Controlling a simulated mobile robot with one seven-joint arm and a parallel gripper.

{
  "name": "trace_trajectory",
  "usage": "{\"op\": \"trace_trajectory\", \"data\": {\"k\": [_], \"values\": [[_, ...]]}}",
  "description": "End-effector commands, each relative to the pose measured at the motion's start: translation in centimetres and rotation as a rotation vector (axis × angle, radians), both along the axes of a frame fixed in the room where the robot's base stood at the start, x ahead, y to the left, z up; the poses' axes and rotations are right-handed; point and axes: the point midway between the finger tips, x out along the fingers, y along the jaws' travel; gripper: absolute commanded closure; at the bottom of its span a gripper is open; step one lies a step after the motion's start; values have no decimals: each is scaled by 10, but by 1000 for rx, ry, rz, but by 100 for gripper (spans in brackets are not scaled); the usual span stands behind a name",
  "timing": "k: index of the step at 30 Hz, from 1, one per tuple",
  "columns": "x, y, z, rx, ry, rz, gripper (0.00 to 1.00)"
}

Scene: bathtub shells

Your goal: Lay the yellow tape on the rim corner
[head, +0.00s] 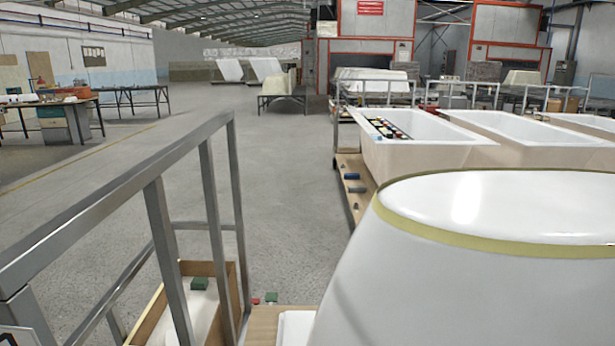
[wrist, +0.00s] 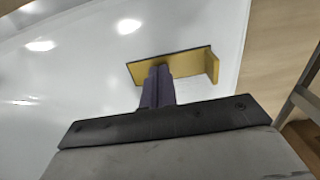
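In the wrist view, a yellow piece (wrist: 190,68) with a dark long edge and a short bent end at the right sits at the tips of my gripper (wrist: 158,75); I take it for the yellow tape. The dark purple fingers are close together and appear shut on it. Behind it is a glossy white shell surface (wrist: 75,85); whether the tape touches it I cannot tell. In the head view, a large white bathtub shell (head: 450,290) stands at the front right, with a yellow band (head: 440,234) along its rim. My gripper is not visible in the head view.
A metal railing (head: 160,215) stands at the left front, beside a wooden box (head: 147,325) with a green block (head: 199,284). More white tubs (head: 440,155) stand behind the shell, one carrying a rack of small items (head: 388,128). The grey floor (head: 285,190) between is open.

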Motion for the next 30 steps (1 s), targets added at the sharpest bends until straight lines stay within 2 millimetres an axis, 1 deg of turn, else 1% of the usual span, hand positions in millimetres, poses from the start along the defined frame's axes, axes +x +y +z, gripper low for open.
{"op": "trace_trajectory", "data": {"k": [6, 10, 30], "values": [[-1, 0, -2, 0, 1, 0, 100], [-1, 0, 3, 0, 2, 0, 100], [0, 0, 56, 0, 0, 0, 100]]}}
